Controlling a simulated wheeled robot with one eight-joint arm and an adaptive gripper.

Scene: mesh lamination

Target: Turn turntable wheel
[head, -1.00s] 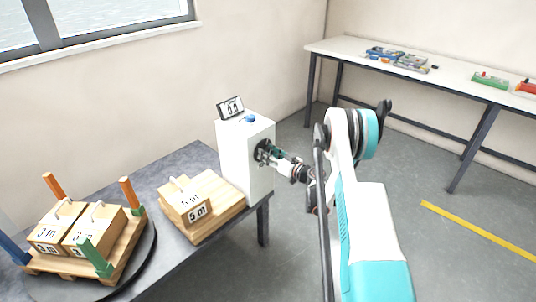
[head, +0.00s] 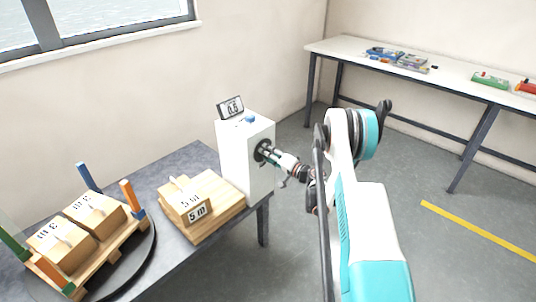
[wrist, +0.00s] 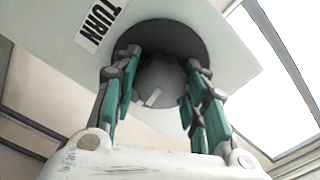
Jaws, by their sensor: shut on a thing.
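The dark round wheel (wrist: 160,82) is on the side of a white box (head: 240,158), under a label reading TURN in the wrist view. My gripper (wrist: 160,95) is shut on the wheel, with its green-sided fingers on either side of the knob; it also shows in the head view (head: 268,154). A small display (head: 231,107) on top of the box reads about 0.6. The round dark turntable (head: 139,262) at lower left carries a wooden pallet (head: 112,247) with corner posts in blue, orange and green and two cardboard boxes (head: 93,213).
Another pallet (head: 219,219) with a box marked 5 m (head: 184,200) sits between turntable and white box on the grey table (head: 193,160). A white bench (head: 445,75) with parts stands at the back right. The floor has a yellow line (head: 480,231).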

